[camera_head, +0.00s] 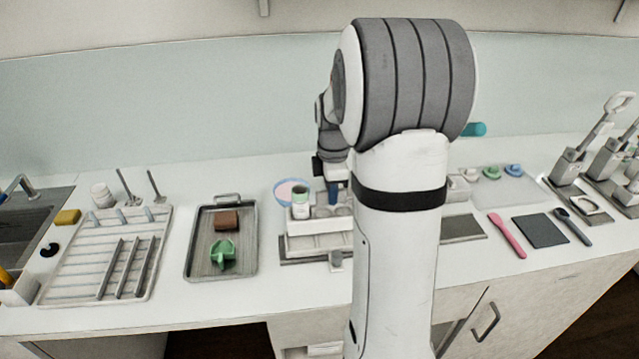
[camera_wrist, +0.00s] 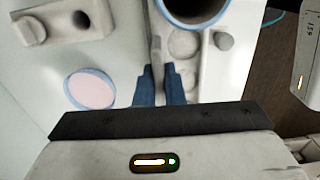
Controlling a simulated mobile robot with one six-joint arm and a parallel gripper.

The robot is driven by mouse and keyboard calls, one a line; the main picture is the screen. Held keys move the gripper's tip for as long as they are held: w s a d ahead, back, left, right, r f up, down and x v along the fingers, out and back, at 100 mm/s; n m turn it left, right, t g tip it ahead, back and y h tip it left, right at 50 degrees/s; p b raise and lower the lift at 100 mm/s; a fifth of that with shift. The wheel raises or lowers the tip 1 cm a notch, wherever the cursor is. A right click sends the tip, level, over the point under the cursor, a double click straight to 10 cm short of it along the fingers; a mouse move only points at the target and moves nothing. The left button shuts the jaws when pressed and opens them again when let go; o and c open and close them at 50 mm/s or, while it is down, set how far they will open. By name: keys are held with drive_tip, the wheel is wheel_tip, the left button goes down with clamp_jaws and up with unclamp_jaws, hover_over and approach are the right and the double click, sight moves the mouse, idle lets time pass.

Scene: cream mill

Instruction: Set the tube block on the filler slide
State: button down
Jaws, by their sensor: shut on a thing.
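My gripper (camera_wrist: 160,75) has its two blue fingers close together, with a narrow grey piece between them. This looks like a grip on the tube block (camera_wrist: 157,50), but most of it is hidden. Pale round shapes (camera_wrist: 184,45) lie just right of the fingers in the wrist view.
A blue-rimmed pink dish (camera_wrist: 90,90) is left of the fingers. A dark open cylinder (camera_wrist: 195,8) is close above them. A grey tray (camera_head: 195,265) holds a brown block (camera_head: 226,220) and a green piece (camera_head: 223,252). A rack (camera_head: 75,285) stands further left.

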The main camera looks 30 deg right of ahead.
sight(331, 208)
drive_tip(key=shift+w+a+f+b, duration=0.1)
drive_tip(key=shift+w+f+b, duration=0.05)
drive_tip(key=shift+f+b, duration=1)
drive_tip(key=shift+f, duration=0.65)
drive_tip(key=shift+f+b, duration=0.75)
drive_tip(key=shift+f, duration=0.1)
idle(1.0)
drive_tip(key=c, duration=1.5)
unclamp_jaws()
drive_tip(key=shift+s, duration=0.2)
drive_tip(key=shift+o, duration=0.2)
drive_tip(key=shift+r+p, duration=2.2)
drive_tip(key=shift+r, duration=0.85)
